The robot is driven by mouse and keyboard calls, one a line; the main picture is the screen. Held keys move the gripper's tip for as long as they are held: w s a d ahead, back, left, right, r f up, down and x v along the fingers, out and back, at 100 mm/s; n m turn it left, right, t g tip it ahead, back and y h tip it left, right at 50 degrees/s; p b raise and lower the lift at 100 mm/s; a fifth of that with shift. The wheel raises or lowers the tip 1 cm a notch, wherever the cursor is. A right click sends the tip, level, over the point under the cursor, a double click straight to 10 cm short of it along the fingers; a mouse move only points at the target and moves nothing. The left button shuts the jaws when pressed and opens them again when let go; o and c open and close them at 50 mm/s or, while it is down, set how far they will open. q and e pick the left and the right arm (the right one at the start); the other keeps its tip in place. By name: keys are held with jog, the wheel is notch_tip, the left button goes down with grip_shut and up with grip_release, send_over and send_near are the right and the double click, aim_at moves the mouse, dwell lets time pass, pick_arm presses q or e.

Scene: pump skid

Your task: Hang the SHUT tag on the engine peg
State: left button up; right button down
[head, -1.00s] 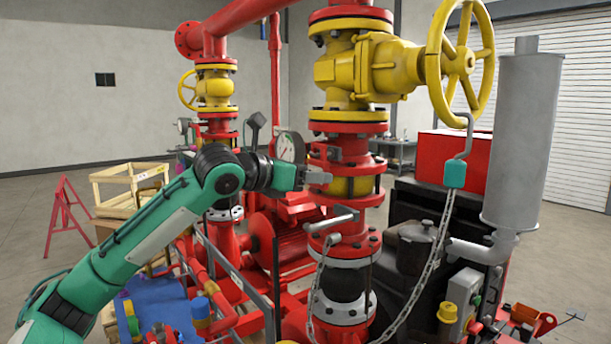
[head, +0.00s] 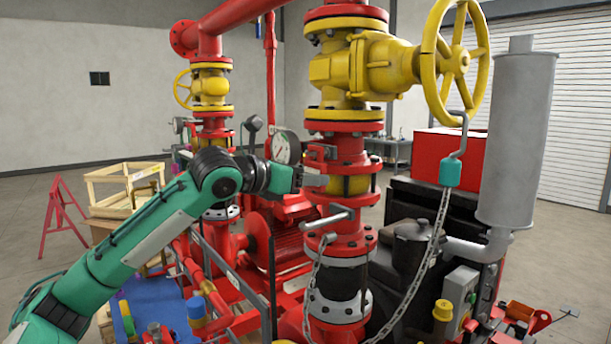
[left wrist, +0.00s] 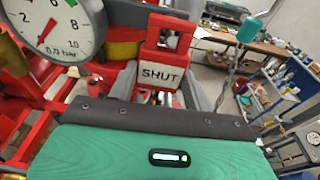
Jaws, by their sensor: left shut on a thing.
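The SHUT tag (left wrist: 160,75) is red with a white plate lettered SHUT. It shows upright at the top centre of the left wrist view, with an opening in its red upper part. My left gripper (left wrist: 161,92) is shut on it, with a grey finger at each side. In the head view the left gripper (head: 315,180) is in front of the red and yellow pipe column, left of the engine. The tag is hard to separate from the red pipework there. I cannot pick out the engine peg for certain. My right gripper is not in view.
A pressure gauge (left wrist: 57,27) is close on the left of the wrist view. A yellow handwheel (head: 455,58), a chain (head: 425,262) with a teal handle (head: 452,173), and a grey exhaust cylinder (head: 517,135) stand to the right. The black engine (head: 412,250) sits below them.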

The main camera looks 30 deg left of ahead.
pick_arm(q)
jog(key=o, duration=1.5)
